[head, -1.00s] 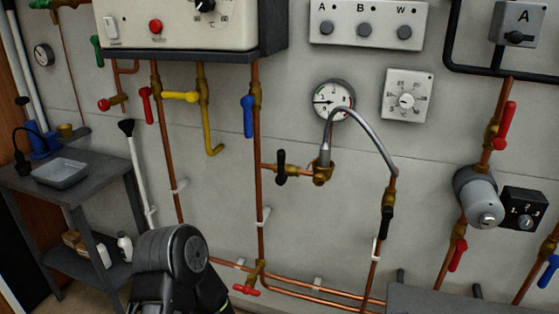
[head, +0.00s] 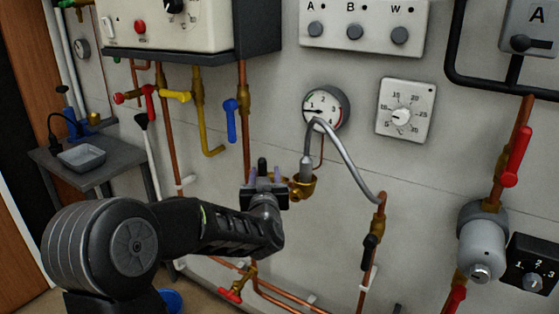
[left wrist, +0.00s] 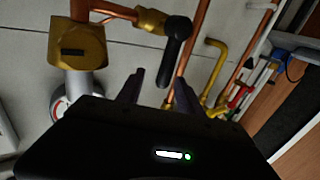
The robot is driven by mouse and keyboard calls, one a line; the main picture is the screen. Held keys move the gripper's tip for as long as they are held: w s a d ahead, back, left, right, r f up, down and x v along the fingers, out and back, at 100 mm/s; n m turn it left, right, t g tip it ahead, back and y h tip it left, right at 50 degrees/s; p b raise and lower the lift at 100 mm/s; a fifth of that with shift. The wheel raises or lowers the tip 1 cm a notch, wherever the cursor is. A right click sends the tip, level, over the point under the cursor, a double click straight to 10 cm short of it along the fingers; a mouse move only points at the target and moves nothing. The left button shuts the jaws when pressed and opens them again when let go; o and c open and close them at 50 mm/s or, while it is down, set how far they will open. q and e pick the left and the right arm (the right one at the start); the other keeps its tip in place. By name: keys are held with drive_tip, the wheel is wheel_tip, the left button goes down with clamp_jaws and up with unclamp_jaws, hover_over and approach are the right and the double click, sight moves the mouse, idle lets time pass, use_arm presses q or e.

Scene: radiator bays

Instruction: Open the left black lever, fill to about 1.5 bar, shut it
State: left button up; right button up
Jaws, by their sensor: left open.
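The left black lever (head: 262,163) is on a brass valve left of the silver hose; only its upper end shows above my left gripper in the head view. My left gripper (head: 264,180) is open and in front of it. In the left wrist view the lever (left wrist: 176,52) hangs between the lines of the open fingers (left wrist: 160,90), with no clear grip; contact cannot be told. The pressure gauge (head: 321,108) is above, its needle pointing left, at the low side. The silver hose (head: 350,158) runs to a second black lever (head: 370,247). My right gripper is out of view.
A blue lever (head: 231,120) and a yellow lever (head: 175,96) are on pipes to the left. A red tap (head: 231,296) sits low near my arm. A thermostat dial (head: 405,111) is on the wall. A grey table (head: 115,165) stands at the left.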

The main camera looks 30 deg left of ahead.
use_arm(q)
drive_tip(key=shift+s+a+r, duration=0.1)
drive_tip(key=shift+s+a, duration=0.25)
drive_tip(key=shift+a, duration=0.1)
drive_tip(key=shift+w+d, duration=0.15)
drive_tip(key=shift+p+x, duration=0.7)
drive_tip(key=shift+x, duration=3.15)
clamp_jaws()
